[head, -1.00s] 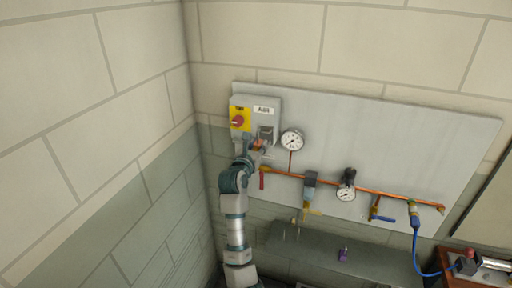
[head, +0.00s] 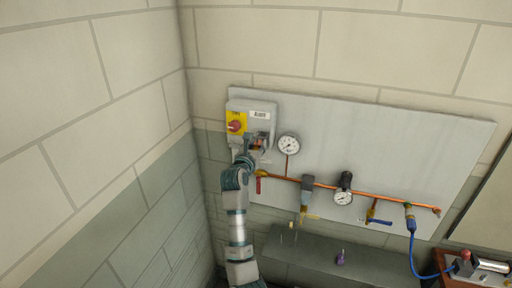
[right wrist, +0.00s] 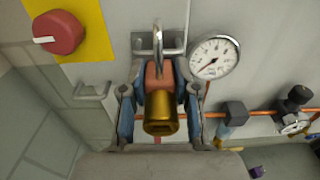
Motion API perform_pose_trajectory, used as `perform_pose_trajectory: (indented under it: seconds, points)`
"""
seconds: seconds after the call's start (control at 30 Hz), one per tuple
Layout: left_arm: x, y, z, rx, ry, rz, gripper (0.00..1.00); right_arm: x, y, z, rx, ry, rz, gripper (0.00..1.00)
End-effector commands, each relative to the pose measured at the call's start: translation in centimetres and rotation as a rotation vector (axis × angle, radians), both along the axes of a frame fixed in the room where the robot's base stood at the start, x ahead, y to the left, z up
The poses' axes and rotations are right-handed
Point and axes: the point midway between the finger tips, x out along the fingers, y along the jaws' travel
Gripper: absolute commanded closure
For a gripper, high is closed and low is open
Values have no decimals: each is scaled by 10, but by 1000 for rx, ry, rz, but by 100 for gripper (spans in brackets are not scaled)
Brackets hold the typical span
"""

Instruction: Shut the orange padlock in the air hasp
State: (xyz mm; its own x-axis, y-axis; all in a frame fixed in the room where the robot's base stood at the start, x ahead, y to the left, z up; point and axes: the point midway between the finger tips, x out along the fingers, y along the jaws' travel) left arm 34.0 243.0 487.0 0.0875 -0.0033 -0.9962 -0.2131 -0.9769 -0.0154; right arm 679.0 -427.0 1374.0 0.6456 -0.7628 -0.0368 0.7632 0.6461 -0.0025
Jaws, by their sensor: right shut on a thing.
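My right gripper (right wrist: 160,108) is shut on the orange padlock (right wrist: 160,76), with its fingers on either side of the body. A brass-coloured part (right wrist: 160,113) of it faces the wrist camera. The steel shackle (right wrist: 157,38) points up, in front of a metal hasp-like bracket (right wrist: 142,42) on the grey wall box. I cannot tell whether the shackle passes through the bracket or is closed. In the head view the right gripper (head: 246,158) is at the lower part of the grey box (head: 267,104) and mostly hides the padlock. My left gripper is not in view.
A red knob (right wrist: 57,32) on a yellow plate is left of the bracket. A round gauge (right wrist: 213,57) is close on the right. A copper pipe (head: 325,187) with valves and a second gauge (head: 343,198) runs along the board. A purple item (head: 340,258) lies on the ledge below.

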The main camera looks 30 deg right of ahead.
Motion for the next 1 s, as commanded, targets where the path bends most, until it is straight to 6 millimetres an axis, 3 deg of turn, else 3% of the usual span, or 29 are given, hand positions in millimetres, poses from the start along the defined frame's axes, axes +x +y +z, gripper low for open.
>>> perform_pose_trajectory:
  seconds: [0.5, 1.0]
  points:
    - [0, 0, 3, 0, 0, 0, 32, 10, -13, 2, -3, -3, -1, 100]
    - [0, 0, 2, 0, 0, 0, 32, 10, -14, 3, -5, -7, 0, 100]
